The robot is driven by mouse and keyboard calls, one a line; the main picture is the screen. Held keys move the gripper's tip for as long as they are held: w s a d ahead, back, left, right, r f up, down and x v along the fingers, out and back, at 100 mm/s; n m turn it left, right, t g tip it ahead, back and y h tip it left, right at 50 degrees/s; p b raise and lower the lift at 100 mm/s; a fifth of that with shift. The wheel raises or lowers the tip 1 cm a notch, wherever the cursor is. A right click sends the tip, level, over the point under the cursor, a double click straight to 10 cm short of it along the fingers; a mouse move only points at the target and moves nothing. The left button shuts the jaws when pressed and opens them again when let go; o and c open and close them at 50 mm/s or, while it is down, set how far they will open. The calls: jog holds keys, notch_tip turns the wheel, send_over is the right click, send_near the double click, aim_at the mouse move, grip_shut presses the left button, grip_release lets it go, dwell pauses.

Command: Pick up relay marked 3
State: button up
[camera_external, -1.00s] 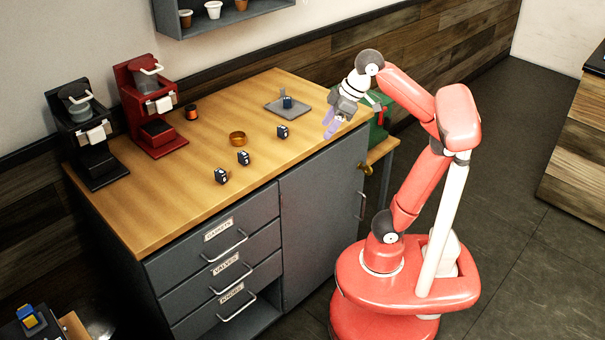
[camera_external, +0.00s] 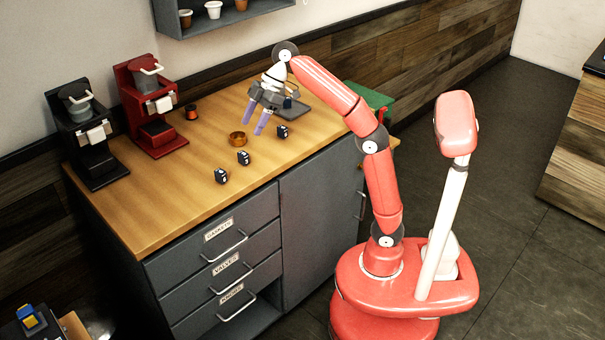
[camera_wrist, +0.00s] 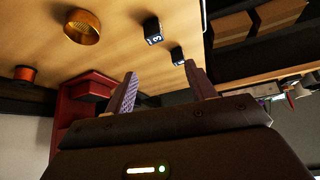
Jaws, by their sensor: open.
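My gripper (camera_external: 253,128) is open and empty above the worktop, fingers pointing down. Its fingers also show in the wrist view (camera_wrist: 160,70).
A brass ring (camera_external: 237,138) sits close to the relays. A red brewer (camera_external: 150,105) and a black brewer (camera_external: 85,135) stand at the left, near a copper spool (camera_external: 191,112). The worktop's front left is clear.

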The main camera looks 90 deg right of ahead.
aim_at(243, 153)
jog(key=shift+f, duration=2.15)
jog(key=b+x, duration=0.1)
jog(key=x, duration=0.6)
jog(key=shift+w+d+f+b, duration=0.1)
jog(key=shift+w+f+b, duration=0.1)
jog(key=shift+w+b, duration=0.15)
jog(key=c, duration=1.1)
